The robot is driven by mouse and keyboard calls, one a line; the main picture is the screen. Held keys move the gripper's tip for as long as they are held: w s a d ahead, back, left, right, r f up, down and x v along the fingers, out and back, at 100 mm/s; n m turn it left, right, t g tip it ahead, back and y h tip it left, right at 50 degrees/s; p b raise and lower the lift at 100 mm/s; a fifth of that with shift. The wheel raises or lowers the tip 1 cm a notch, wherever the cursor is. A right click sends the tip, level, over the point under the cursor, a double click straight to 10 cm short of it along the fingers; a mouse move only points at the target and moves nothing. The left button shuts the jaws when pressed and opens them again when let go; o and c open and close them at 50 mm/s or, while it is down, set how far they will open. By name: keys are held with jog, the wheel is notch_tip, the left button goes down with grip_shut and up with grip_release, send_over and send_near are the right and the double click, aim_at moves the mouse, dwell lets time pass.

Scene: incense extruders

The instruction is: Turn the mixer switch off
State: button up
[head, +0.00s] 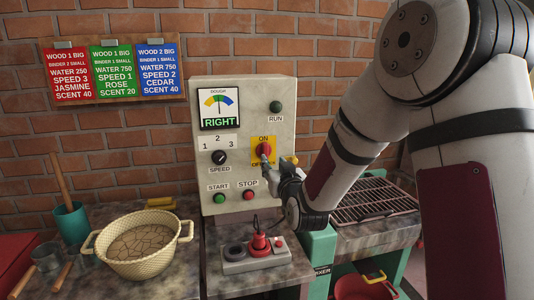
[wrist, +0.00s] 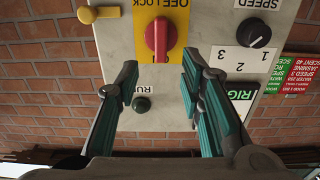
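The mixer switch (head: 264,149) is a red rotary knob on a yellow plate on the grey control box (head: 286,93), with ON above it and OFF below. In the wrist view, which is upside down, the red knob (wrist: 160,38) has its handle upright, in line with the ON and OFF marks; I cannot tell which end points. My gripper (wrist: 158,68) is open and empty, its two teal-padded fingers spread to either side below the knob in that picture. In the head view my gripper (head: 271,171) is just below and in front of the switch, partly covering the OFF label.
The box also carries a speed dial (head: 219,157), a green start button (head: 219,198), a red stop button (head: 248,195) and a run lamp (head: 275,107). A joystick base (head: 255,262) stands below. A basket (head: 140,260) and a rack (head: 375,202) flank the box.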

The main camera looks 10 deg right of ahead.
aim_at(266, 152)
jog(key=w, duration=0.9)
jog(key=shift+w+a, duration=0.1)
jog(key=shift+w, duration=0.1)
grip_shut()
